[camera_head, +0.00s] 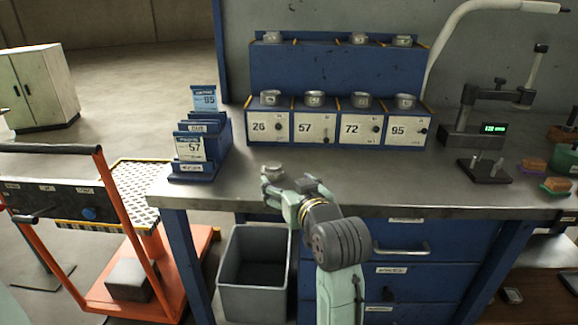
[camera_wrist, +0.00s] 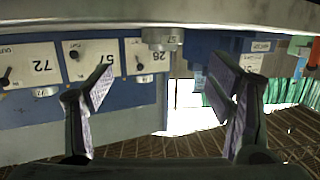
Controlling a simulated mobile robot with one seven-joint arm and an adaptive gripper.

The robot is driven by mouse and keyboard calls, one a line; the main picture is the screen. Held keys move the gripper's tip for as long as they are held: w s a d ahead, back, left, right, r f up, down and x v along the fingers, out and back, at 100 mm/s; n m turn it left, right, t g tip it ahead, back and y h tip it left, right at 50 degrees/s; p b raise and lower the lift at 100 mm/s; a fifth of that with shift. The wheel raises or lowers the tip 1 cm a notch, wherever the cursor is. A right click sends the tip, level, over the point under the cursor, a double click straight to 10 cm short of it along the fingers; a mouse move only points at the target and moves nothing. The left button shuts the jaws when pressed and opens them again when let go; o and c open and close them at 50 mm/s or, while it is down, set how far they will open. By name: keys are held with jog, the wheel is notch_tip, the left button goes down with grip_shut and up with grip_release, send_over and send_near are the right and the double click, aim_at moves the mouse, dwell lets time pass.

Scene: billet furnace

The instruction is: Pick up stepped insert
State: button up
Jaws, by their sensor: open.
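A grey metal stepped insert (camera_wrist: 162,38) shows in the wrist view, which is upside down, standing on the bench top. It is wider at one end and lies beyond the fingertips, between their lines. In the head view a small round grey piece (camera_head: 272,168), which looks like the same insert, sits at the end of my arm. My gripper (camera_head: 276,187) is low over the bench's front part. Its two fingers (camera_wrist: 162,78) are spread, with nothing visible between the pads. The fingers partly hide the insert's surroundings in the head view.
Behind is a blue rack (camera_head: 340,70) with several similar metal pieces above panels numbered 26, 57, 72 and 95. A blue card holder (camera_head: 195,170) stands left on the bench (camera_head: 430,180). A gauge stand (camera_head: 485,168) is at right. A grey bin (camera_head: 255,290) is below.

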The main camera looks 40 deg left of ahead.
aim_at(273, 166)
jog(key=x, duration=0.4)
jog(key=shift+a+p, duration=0.3)
jog(key=x, duration=0.1)
jog(key=p+x, duration=0.1)
jog(key=x, duration=0.1)
jog(key=r+p+x, duration=0.1)
jog(key=x, duration=0.1)
jog(key=shift+a, duration=0.15)
jog(key=shift+w+a+f, duration=0.1)
jog(key=shift+f, duration=0.1)
jog(key=shift+c, duration=0.5)
grip_shut()
jog(key=shift+r, duration=0.15)
